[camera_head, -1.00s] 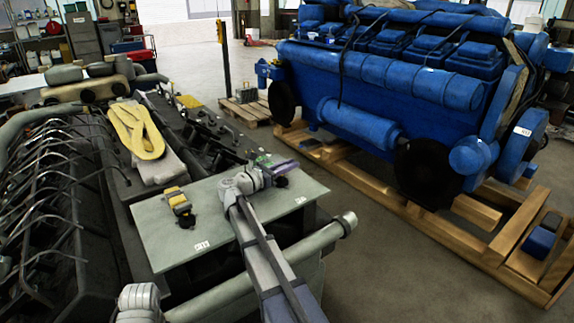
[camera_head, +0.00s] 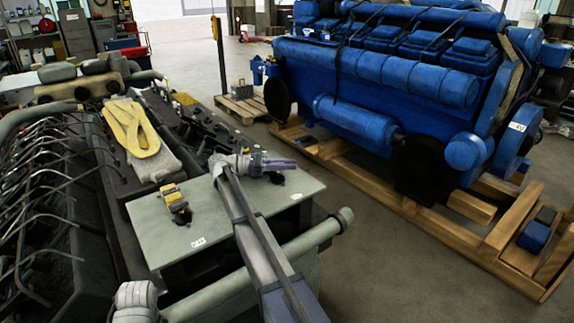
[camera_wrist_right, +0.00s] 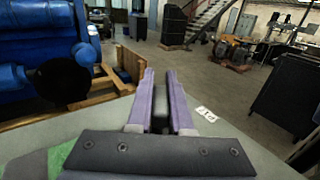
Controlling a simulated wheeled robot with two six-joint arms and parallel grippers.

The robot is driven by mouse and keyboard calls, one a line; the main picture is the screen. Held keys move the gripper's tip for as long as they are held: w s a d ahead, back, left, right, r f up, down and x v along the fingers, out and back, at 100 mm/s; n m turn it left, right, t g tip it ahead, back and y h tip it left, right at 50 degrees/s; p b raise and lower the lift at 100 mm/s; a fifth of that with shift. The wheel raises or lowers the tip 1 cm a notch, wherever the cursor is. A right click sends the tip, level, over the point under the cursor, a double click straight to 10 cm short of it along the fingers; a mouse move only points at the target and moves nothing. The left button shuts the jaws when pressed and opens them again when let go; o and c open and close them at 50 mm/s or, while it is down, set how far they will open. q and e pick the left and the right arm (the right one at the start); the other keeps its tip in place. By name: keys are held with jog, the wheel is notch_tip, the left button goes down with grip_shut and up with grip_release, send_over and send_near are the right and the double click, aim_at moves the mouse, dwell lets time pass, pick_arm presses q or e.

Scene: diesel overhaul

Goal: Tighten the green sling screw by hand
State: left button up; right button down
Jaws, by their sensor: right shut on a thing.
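My right gripper (camera_head: 283,165), with purple fingers, is low over the right part of the grey-green tabletop. In the right wrist view its fingers (camera_wrist_right: 160,112) stand close together with a dark piece (camera_wrist_right: 159,120) between them. I cannot tell whether this piece is the sling screw. A dark shape (camera_head: 276,178) shows just below the fingers in the head view. A green patch (camera_wrist_right: 62,158) shows at lower left in the wrist view; its nature is unclear. No green screw can be made out. My left gripper is out of view.
A yellow and black device (camera_head: 175,203) lies on the tabletop (camera_head: 225,205). A folded yellow sling (camera_head: 132,128) lies on the dark engine at left. A blue engine (camera_head: 380,75) stands on a wooden pallet (camera_head: 490,235) at right. Floor between is clear.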

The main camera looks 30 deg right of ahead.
jog(key=shift+w+r+g, duration=0.1)
jog(key=shift+r+g, duration=0.05)
jog(key=shift+g, duration=0.25)
jog(key=c, duration=0.8)
grip_release()
notch_tip(320, 180, up, 10)
jog(key=p, duration=1)
